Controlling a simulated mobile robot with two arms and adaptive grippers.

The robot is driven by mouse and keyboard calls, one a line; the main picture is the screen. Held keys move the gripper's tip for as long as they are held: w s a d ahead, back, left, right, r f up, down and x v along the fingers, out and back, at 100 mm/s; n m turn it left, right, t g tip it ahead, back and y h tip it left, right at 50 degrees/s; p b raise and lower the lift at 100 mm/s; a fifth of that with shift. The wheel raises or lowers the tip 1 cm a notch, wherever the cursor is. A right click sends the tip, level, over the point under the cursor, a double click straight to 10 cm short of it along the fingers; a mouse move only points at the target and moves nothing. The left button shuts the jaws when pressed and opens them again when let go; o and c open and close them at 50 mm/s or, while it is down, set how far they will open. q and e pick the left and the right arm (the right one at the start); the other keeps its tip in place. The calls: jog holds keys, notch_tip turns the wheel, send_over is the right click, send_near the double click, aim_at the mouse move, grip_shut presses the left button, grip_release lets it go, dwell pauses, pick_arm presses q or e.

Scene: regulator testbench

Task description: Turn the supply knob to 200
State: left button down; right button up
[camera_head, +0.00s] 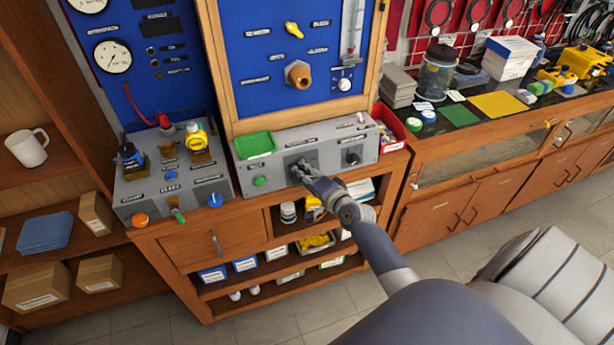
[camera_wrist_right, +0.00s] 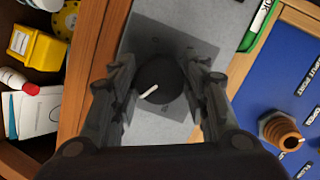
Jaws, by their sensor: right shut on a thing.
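My right gripper (camera_head: 301,170) is at the front of the grey control box (camera_head: 326,135), shut on a round black knob. In the right wrist view my right gripper (camera_wrist_right: 160,78) has one finger on each side of this black knob (camera_wrist_right: 160,82). The knob's white pointer line points to the lower left in that view. The knob sits on a darker square plate (camera_wrist_right: 172,42), and its scale marks are too small or hidden to read. In the head view the fingers mostly cover the knob. My left gripper is not in view.
A second black knob (camera_head: 352,156) sits to the right on the same box. A green tray (camera_head: 255,145) and a green button (camera_head: 260,181) are to the left. A blue panel (camera_head: 290,60) rises behind. A box with yellow and blue fittings (camera_head: 172,178) stands further left.

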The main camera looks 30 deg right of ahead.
jog(key=shift+f, duration=0.1)
jog(key=o, duration=1.1)
jog(key=shift+s, duration=0.1)
jog(key=v, duration=1.2)
